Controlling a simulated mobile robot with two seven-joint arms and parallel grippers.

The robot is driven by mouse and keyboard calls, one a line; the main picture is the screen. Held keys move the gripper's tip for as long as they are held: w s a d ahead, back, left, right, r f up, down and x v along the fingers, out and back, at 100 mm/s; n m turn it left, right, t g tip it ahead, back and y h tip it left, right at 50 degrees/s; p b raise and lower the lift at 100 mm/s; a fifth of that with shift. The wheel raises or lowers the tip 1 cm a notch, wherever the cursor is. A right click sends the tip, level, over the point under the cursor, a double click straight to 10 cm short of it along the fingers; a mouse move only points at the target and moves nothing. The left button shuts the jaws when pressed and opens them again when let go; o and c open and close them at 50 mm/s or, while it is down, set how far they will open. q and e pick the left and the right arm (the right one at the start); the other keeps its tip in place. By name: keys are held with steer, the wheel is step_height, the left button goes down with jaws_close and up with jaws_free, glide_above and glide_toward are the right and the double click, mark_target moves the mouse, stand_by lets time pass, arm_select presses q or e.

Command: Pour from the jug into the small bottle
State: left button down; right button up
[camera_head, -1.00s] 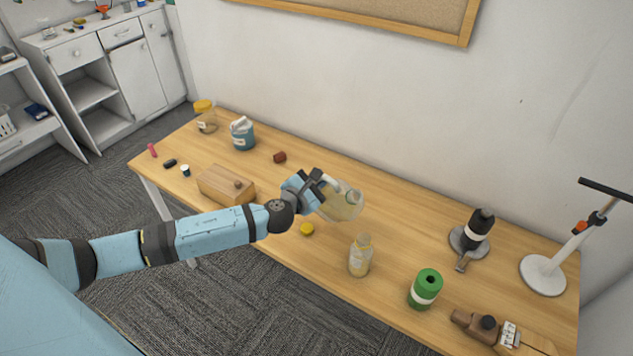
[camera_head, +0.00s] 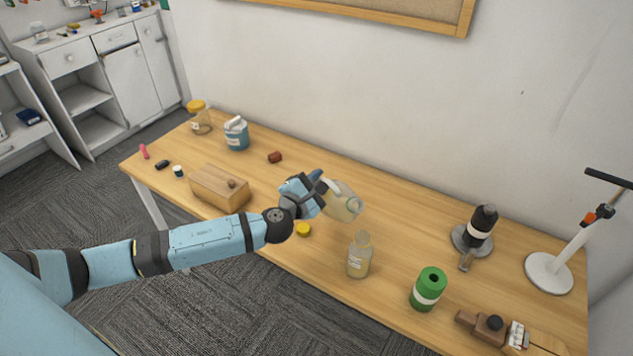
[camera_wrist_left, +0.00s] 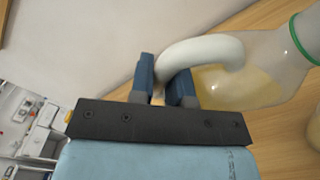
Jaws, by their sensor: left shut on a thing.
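The clear jug (camera_head: 342,204), with yellowish liquid inside, is tilted with its mouth to the right, above the table. My left gripper (camera_head: 317,184) is shut on the jug's pale handle. In the left wrist view the jug (camera_wrist_left: 245,75) shows a green rim, and the gripper's fingers (camera_wrist_left: 163,88) close around the white handle. The small bottle (camera_head: 359,259) stands upright on the table, just below and right of the jug's mouth. It has a white label and holds yellowish content. No stream of liquid shows between them. My right gripper is not in view.
A yellow lid (camera_head: 303,230) lies left of the bottle.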

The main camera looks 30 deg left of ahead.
arm_select(q)
steer(key=shift+s+d+f+m+t+b, duration=0.15)
steer(key=shift+d+m+t+b, duration=0.15)
steer(key=shift+b, duration=0.35)
steer(key=shift+s+d+f+m+t+b, duration=0.1)
steer(key=shift+s+d+m+b, duration=0.1)
steer(key=shift+m+b, duration=0.35)
steer(key=shift+s+d+r+m+t+h+b, duration=0.1)
steer(key=shift+s+d+m+t+h+b, duration=0.15)
steer(key=shift+m, duration=0.25)
steer(key=shift+d+m+t+h+b, duration=0.15)
steer(key=shift+d+m+t+b, duration=0.1)
steer(key=shift+m+t+b, duration=0.15)
steer(key=shift+r+m+p, duration=0.25)
steer(key=shift+r+p, duration=0.05)
steer(key=shift+r, duration=0.05)
steer(key=shift+s+d+r+m, duration=0.15)
steer(key=shift+d+r+m, duration=0.15)
steer(key=shift+m, duration=0.1)
steer(key=shift+r, duration=0.1)
steer(key=shift+s+r+m+t, duration=0.15)
steer(key=shift+r+m+t, duration=0.1)
steer(key=shift+m, duration=0.15)
